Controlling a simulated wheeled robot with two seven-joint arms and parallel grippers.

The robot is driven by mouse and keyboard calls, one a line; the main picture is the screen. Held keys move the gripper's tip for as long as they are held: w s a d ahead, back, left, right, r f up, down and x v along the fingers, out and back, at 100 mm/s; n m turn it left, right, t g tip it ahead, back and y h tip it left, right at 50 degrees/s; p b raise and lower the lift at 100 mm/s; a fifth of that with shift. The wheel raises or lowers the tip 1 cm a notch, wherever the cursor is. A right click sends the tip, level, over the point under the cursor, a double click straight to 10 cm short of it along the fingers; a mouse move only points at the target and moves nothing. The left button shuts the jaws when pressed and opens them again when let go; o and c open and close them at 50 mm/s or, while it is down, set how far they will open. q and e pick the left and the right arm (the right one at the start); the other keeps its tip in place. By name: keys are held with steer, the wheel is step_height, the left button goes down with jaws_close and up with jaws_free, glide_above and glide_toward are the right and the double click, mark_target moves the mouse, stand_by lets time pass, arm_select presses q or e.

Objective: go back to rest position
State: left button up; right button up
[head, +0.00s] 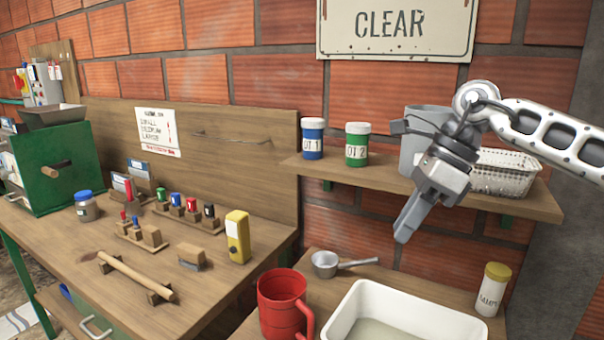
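My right gripper (404,234) hangs from the arm that comes in from the right. It points down and to the left, in front of the shelf and above the lower counter. Its fingers show edge-on as one dark grey shape, so I cannot tell whether they are apart. I see no object in them. My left gripper is not in view.
The wall shelf (540,200) holds jars, a grey container and a white basket (505,172) behind my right gripper. Below are a red mug (283,303), a small pan (326,264), a white basin (345,312) and a yellow-capped jar (493,290). The left workbench (75,240) is cluttered.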

steer(key=s+a+f+m+y, duration=0.4)
steer(key=a+m+y, duration=0.25)
steer(key=a, duration=0.45)
steer(key=s+a+f+m+y, duration=0.3)
steer(key=a+f+m+y, duration=0.15)
steer(key=a+y, duration=0.45)
steer(key=d+f+m+t+h, duration=0.45)
steer(key=f+m+t, duration=0.3)
steer(key=m, duration=0.55)
steer(key=d+f+m+t+h, duration=0.4)
steer(key=f+m+t+h, duration=0.4)
steer(key=m, duration=0.6)
steer(key=s+d+f+m+g+h, duration=0.2)
steer(key=s+d+f+m, duration=0.3)
steer(key=s+f, duration=0.3)
steer(key=s+d+f+m+g+h, duration=0.3)
steer(key=s+d+f+m, duration=0.2)
steer(key=s+f, duration=0.2)
steer(key=shift+s+d+f+h, duration=0.4)
steer(key=shift+f, duration=0.35)
